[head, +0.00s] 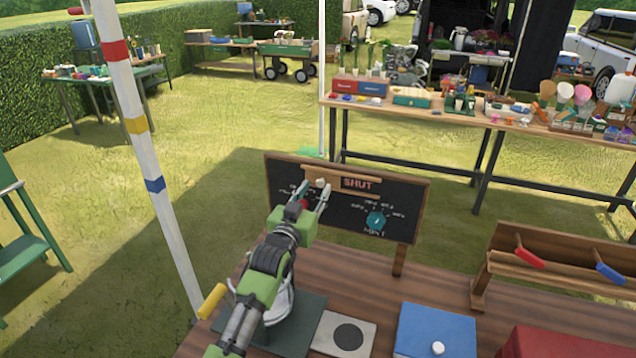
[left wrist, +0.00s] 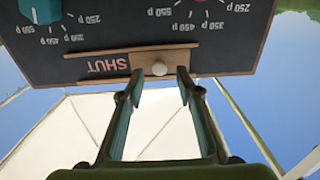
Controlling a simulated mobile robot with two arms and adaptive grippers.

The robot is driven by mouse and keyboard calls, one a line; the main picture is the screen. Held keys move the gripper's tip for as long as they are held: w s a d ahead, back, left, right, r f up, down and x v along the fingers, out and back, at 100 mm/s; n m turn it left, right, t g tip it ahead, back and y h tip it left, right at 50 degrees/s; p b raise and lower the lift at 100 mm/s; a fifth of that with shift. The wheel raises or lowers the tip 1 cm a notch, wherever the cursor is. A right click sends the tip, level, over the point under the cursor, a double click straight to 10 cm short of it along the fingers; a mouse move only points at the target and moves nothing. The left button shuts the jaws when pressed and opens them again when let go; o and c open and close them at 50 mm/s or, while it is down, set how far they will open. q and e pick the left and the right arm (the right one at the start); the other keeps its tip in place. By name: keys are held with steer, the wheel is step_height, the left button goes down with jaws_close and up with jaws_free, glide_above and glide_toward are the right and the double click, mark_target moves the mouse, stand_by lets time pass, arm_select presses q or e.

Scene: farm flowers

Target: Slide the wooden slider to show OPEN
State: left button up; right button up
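The wooden slider (head: 312,178) sits at the top of a black chalkboard (head: 345,215) with a wooden frame. It covers the left part of its track, and the red word SHUT (head: 357,183) shows to its right. My right gripper is not in view.
The board carries a red dial and a teal knob (head: 376,219). The wooden table (head: 300,345) below holds a blue box (head: 436,325), a grey plate with a black disc (head: 345,335) and a rack with red and blue handles (head: 560,255). A striped pole (head: 150,160) stands left of my arm.

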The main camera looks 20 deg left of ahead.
mark_target(320, 184)
arm_select(q)
steer(key=shift+w+r, duration=0.1)
steer(key=shift+w, duration=1.35)
steer(key=shift+d, duration=0.1)
jaws_close()
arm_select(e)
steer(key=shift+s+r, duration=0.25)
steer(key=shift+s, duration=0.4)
